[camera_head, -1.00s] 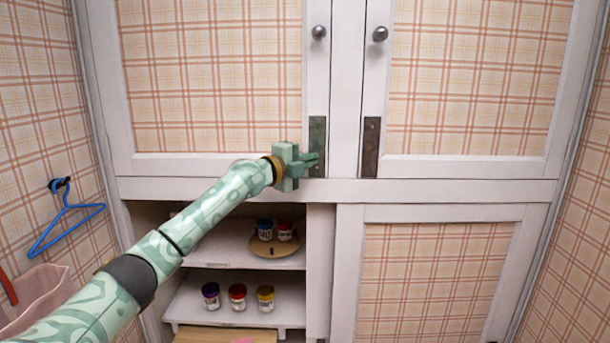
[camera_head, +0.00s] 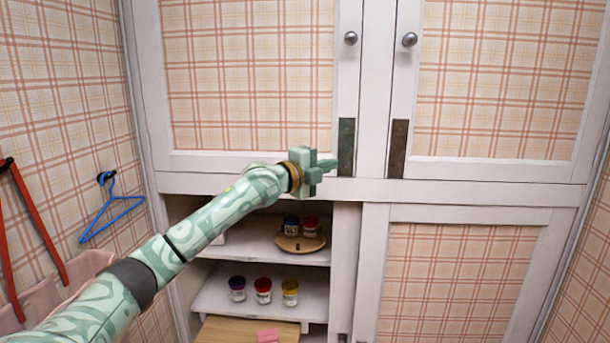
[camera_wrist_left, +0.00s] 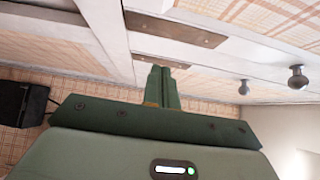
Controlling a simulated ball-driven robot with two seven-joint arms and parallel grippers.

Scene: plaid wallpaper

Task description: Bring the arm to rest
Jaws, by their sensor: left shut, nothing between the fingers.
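My left arm comes in from the lower left in the head view. Its green gripper (camera_head: 326,165) is shut and empty, in front of the cupboard front near the dark metal plate (camera_head: 346,147) on the left upper door. I cannot tell whether the fingertips touch anything. In the left wrist view the two fingers (camera_wrist_left: 161,88) lie together with nothing between them, and two metal plates and two round knobs show beyond. My right gripper is not in view.
Round knobs (camera_head: 351,38) sit on the closed upper doors. The open shelves below hold several small jars (camera_head: 263,290) and a round wooden board (camera_head: 301,243). A blue hanger (camera_head: 112,212) hangs on the left wall, above a pink bag (camera_head: 60,285). A wooden board (camera_head: 225,331) lies low.

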